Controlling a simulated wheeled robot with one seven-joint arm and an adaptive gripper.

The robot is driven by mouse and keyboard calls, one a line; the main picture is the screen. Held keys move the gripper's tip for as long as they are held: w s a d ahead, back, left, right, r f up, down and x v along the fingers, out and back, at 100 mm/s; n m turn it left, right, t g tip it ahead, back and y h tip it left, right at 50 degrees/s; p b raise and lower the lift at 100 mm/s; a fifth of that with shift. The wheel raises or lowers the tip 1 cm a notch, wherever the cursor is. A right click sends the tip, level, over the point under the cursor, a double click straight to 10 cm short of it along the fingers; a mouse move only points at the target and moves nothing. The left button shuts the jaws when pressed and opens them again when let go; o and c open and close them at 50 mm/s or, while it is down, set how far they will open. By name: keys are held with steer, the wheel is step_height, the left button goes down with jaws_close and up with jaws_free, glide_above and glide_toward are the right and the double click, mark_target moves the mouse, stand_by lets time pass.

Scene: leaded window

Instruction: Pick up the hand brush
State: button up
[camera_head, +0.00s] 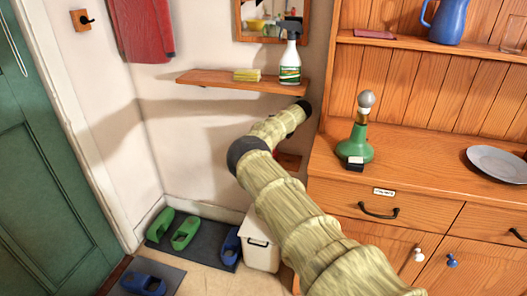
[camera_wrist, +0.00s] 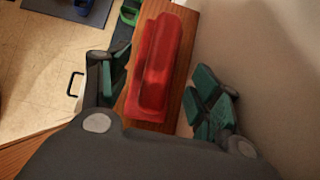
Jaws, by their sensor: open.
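A long red object (camera_wrist: 158,65), which looks like the hand brush, lies on a narrow wooden shelf (camera_wrist: 184,30) in the wrist view. No bristles show. My gripper (camera_wrist: 162,92) is open, with one dark green-padded finger on each side of the red object's near end. Gaps show between the fingers and the object; its height relative to the fingertips is hard to judge. In the head view, my arm hides the gripper and nearly all of the red object; part of the low shelf (camera_head: 290,161) shows beside the arm.
An upper shelf (camera_head: 215,82) holds a yellow bundle or sponge (camera_head: 246,75) and a spray bottle (camera_head: 290,62). A wooden dresser (camera_head: 430,185) with a green lamp (camera_head: 356,143) stands right of my arm. A white bin (camera_head: 261,250) and green clogs (camera_head: 185,233) are on the floor.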

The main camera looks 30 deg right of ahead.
steer(key=x, duration=0.4)
steer(key=shift+a+f, duration=0.2)
steer(key=shift+f, duration=0.15)
steer(key=c, duration=0.9)
steer(key=shift+o, duration=0.2)
steer(key=shift+r, duration=0.1)
